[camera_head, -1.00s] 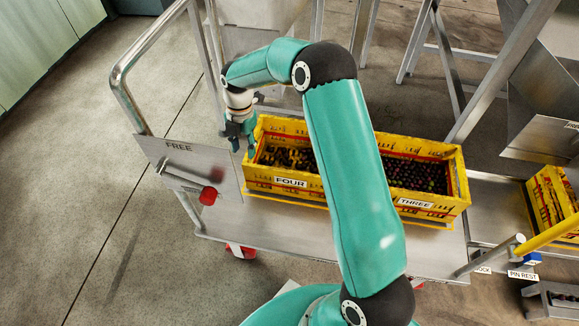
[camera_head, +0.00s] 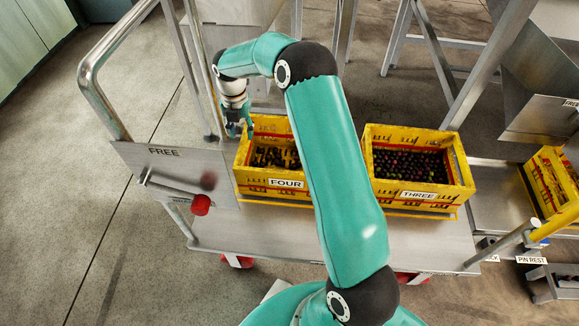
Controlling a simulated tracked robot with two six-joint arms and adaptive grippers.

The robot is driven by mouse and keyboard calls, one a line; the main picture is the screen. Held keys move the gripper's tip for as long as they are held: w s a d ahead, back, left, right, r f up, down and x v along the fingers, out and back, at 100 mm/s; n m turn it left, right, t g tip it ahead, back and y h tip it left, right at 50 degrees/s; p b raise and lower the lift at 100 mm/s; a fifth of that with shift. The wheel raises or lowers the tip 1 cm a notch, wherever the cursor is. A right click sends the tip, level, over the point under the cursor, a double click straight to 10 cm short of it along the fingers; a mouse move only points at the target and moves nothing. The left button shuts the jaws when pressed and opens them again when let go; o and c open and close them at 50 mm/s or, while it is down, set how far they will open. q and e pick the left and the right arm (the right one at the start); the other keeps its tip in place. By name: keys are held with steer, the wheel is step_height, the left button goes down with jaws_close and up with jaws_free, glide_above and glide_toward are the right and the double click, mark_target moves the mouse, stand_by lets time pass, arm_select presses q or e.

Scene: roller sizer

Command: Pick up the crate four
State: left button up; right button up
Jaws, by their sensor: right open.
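The yellow crate labelled FOUR (camera_head: 268,189) stands on the left part of the cart's metal deck (camera_head: 310,232), with small dark fruit inside. My right arm crosses in front of its right side and hides part of it. My right gripper (camera_head: 240,130) is open and points down at the crate's left back rim; I cannot tell whether it touches. My left gripper is not in view.
A second yellow crate labelled THREE (camera_head: 418,195), full of dark fruit, stands to the right on the deck. A panel labelled FREE with a red knob (camera_head: 201,204) is at the left. Another yellow crate (camera_head: 552,186) is at the far right. Open floor lies left.

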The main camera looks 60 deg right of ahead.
mark_target(243, 139)
steer(key=shift+d+f+b, duration=0.15)
steer(key=shift+f+b, duration=1)
steer(key=shift+f, duration=1.55)
jaws_close()
steer(key=shift+r, duration=0.1)
